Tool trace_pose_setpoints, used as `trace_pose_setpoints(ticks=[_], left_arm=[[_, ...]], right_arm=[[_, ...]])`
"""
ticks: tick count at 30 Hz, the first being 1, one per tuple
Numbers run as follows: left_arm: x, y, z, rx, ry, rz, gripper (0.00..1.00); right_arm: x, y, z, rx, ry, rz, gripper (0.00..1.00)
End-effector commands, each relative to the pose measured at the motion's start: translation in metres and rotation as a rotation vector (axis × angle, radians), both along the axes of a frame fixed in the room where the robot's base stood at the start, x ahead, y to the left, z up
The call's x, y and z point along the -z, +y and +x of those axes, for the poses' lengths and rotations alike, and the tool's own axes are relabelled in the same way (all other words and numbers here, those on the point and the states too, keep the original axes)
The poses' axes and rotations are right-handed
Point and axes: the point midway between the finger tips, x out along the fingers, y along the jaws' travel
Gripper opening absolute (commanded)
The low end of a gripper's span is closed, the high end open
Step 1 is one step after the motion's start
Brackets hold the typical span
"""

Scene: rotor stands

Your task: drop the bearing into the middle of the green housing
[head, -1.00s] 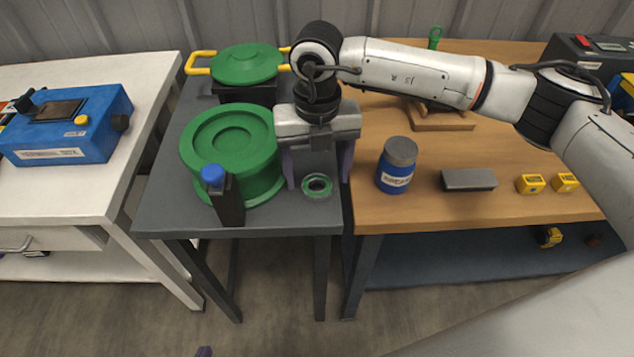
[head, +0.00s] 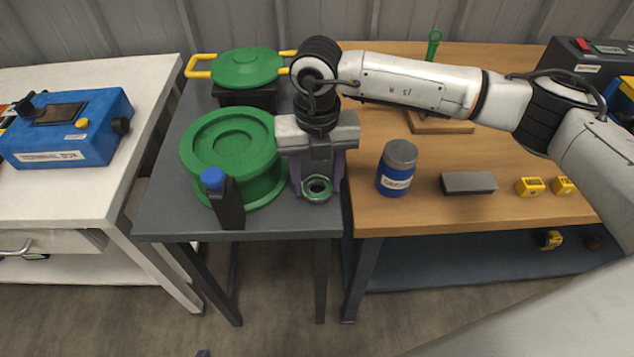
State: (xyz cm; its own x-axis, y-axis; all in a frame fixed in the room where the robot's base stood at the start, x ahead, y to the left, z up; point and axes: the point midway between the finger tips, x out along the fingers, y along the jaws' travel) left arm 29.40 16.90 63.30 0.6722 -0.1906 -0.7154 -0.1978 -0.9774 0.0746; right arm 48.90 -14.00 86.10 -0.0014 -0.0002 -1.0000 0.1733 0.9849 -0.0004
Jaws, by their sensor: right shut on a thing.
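The green housing (head: 222,137) is a large round body with a recessed round middle. It stands on the grey table, and its middle is empty. The bearing (head: 317,196) is a small ring with a green edge and dark centre at the table's front right. My right gripper (head: 317,180) points down, its purple fingers shut on the bearing, just right of the housing. Whether the bearing still touches the table is hard to tell.
A black bottle with a blue cap (head: 227,200) stands close in front of the housing. A green lid with yellow handles (head: 247,66) sits behind it. A blue jar (head: 396,168) and a grey block (head: 468,183) are on the wooden table. A blue terminal box (head: 70,130) is left.

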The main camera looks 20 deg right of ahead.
Motion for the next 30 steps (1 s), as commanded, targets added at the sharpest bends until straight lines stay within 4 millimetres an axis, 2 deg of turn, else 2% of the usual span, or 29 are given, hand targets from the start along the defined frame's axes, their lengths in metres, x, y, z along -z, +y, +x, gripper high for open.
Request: trace_pose_setpoints(ticks=[9,15,23,26,30], left_arm=[[0.006,0.0,0.001,0.002,-0.002,0.0,0.0],[0.007,-0.001,0.002,0.003,-0.003,0.0,0.0],[0.005,-0.002,0.003,0.005,-0.005,0.0,0.0],[0.005,-0.002,0.003,0.005,-0.006,0.0,0.0],[0.005,-0.002,0.003,0.006,-0.005,0.0,0.0]], right_arm=[[-0.06,0.0,0.002,0.001,-0.006,0.002,0.16],[-0.089,0.0,0.001,0.0,-0.004,0.001,0.16],[-0.096,-0.002,-0.001,-0.06,-0.002,0.001,0.16],[-0.095,-0.005,-0.005,-0.187,-0.004,0.001,0.16],[-0.092,-0.011,-0.012,-0.472,-0.007,-0.001,0.16]])
